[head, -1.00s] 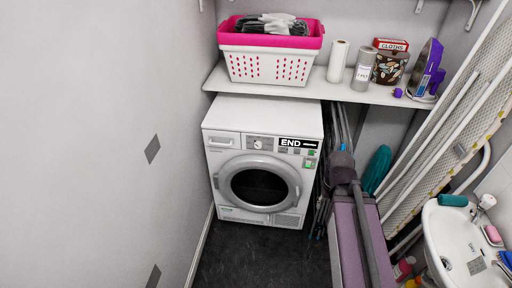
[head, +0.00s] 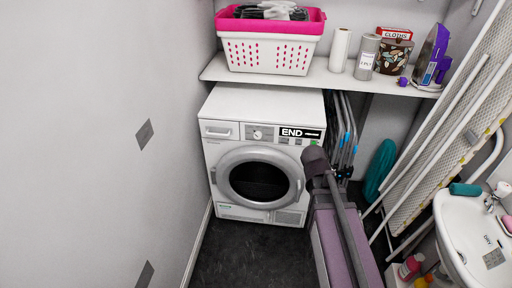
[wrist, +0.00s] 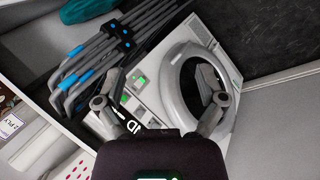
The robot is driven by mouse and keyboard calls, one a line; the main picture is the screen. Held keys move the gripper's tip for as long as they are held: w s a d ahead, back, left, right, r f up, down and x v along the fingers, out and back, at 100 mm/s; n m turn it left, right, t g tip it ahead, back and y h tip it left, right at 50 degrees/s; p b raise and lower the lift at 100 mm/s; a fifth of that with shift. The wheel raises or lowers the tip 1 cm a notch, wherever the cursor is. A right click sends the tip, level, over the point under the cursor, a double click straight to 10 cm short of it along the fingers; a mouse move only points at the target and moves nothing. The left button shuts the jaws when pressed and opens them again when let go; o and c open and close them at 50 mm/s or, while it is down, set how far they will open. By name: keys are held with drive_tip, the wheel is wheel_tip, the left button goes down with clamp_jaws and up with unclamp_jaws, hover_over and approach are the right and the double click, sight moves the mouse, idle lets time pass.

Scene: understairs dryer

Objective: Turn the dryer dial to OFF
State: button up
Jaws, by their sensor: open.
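The white dryer (head: 222,102) stands under the shelf. Its dial (head: 257,133) is a small round knob on the upper front panel, left of the dark display (head: 301,133) reading END. The dial's setting is too small to read. In the wrist view the dryer shows tilted, with its round door (wrist: 172,77) and green-lit buttons (wrist: 139,82); I cannot make out the dial there. My gripper (wrist: 162,102) is open and empty, its fingers spread in front of the dryer front. In the head view my arm end is right of the door, its fingers not clearly seen.
Folded blue-tipped racks (head: 345,135) stand right of the dryer. The shelf (head: 335,79) above holds a pink-lined basket (head: 268,50), and an iron (head: 431,60). An ironing board (head: 450,130) leans right, beside a sink (head: 475,235). Dark floor (head: 250,255) lies clear in front.

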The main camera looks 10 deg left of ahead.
drive_tip(key=w+a+f+n+t+h+b, duration=0.2)
drive_tip(key=w+a+f+n+t+b, duration=0.1)
drive_tip(key=w+n+b, duration=0.25)
drive_tip(key=n+t+y+b, duration=0.5)
drive_tip(key=n+t+b, duration=0.6)
drive_tip(key=n+b, duration=0.95)
approach(257, 137)
drive_tip(key=s+n+p, duration=0.3)
drive_tip(key=s+p, duration=0.1)
drive_tip(key=s, duration=0.1)
drive_tip(key=shift+w+a+r, duration=0.15)
drive_tip(key=shift+w+a, duration=0.1)
drive_tip(key=shift+w, duration=0.1)
drive_tip(key=w, duration=0.4)
drive_tip(key=w+d, duration=0.1)
drive_tip(key=w, duration=0.8)
drive_tip(key=shift+w+d, duration=0.2)
drive_tip(key=shift+w, duration=0.1)
drive_tip(key=c, duration=1.1)
